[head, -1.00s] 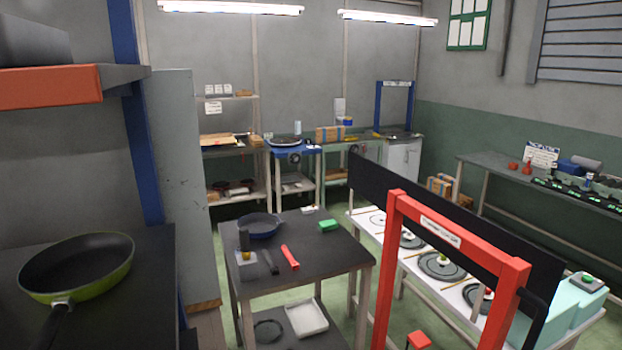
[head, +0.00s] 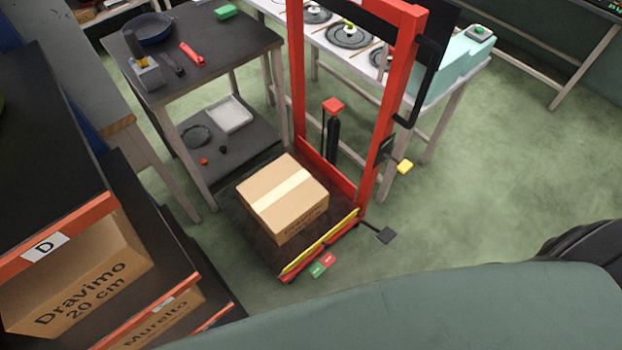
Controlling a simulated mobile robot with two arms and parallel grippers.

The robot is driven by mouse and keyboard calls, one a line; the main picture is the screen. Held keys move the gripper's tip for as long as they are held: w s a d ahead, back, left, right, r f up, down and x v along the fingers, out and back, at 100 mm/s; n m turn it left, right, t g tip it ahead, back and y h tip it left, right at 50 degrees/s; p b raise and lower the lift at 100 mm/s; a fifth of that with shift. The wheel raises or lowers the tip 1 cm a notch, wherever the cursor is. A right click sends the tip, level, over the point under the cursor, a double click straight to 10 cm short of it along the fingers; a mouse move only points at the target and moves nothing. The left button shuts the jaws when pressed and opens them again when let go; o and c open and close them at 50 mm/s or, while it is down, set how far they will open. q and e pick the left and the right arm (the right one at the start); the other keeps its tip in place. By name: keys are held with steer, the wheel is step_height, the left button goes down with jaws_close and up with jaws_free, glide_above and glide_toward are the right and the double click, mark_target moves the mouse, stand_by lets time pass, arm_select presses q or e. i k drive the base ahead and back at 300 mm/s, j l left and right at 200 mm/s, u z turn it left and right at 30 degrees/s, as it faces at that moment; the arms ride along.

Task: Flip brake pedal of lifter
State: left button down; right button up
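The lifter is a red frame (head: 376,150) with a dark platform (head: 262,243) close to the floor. A cardboard box (head: 283,198) sits on the platform. A yellow bar (head: 320,241) runs along the platform's front edge. A small pedal-like piece with a green half (head: 317,271) and a red half (head: 328,259) sits low at this edge. I cannot tell from the view which of these is the brake. Neither of my grippers is in view.
A dark table (head: 205,50) with a pan, a red-handled tool and a lower shelf stands behind the lifter. A shelf with boxes (head: 78,285) is at the left. The green floor (head: 490,170) to the right is clear.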

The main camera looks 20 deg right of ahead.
mark_target(325, 262)
steer(key=k+l+z, duration=0.15)
steer(key=k+l, duration=0.15)
steer(key=k, duration=0.2)
steer(key=k+l+z, duration=0.1)
steer(key=k+l, duration=0.2)
steer(key=k, duration=0.2)
